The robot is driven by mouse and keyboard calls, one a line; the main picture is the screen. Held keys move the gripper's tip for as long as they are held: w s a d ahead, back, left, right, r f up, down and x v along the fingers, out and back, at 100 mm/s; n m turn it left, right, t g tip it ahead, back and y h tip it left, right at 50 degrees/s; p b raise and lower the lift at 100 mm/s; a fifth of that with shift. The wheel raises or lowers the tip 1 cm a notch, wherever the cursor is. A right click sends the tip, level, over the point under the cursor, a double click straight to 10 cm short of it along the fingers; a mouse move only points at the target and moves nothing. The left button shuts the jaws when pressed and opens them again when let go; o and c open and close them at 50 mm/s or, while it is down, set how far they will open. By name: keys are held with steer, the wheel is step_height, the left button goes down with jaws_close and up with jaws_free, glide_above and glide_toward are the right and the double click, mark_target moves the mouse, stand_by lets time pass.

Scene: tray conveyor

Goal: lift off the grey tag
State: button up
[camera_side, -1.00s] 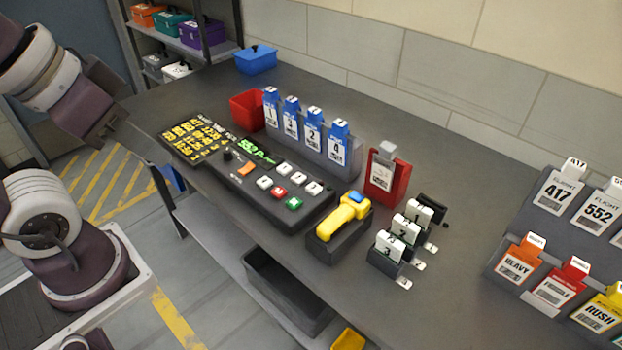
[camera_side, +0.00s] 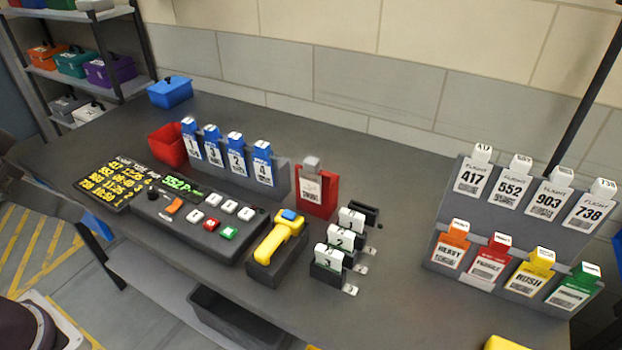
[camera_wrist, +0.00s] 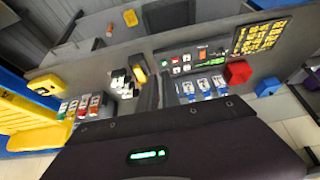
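The grey tag (camera_side: 311,183) has a grey top and a pale label with dark print. It stands upright in a red holder (camera_side: 325,204) on the bench in the side view. My gripper is outside the side view. In the wrist view my gripper (camera_wrist: 160,91) shows as two dark fingers with a narrow gap, and nothing is seen between them. It is above the bench and apart from the tag. In the wrist view the grey tag cannot be made out; the fingers cover that part of the bench.
Left of the red holder is a rack of blue tags (camera_side: 236,153); right of it are white numbered tags (camera_side: 340,240). A yellow scanner (camera_side: 279,238) and button panel (camera_side: 205,215) lie in front. A stepped tag rack (camera_side: 490,215) stands at right. Bench behind the holder is clear.

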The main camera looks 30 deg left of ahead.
steer(key=o, duration=0.9)
steer(key=w+d+r, duration=0.2)
steer(key=w+r, duration=0.2)
steer(key=w, duration=0.8)
steer(key=g, duration=0.1)
glide_above(312, 160)
steer(key=s+a, duration=0.1)
steer(key=s, duration=0.4)
step_height(312, 160, down, 11)
steer(key=x, duration=0.6)
steer(key=d+x, duration=0.1)
steer(key=x, duration=0.2)
steer(key=shift+w+f, duration=0.2)
steer(key=shift+w, duration=0.2)
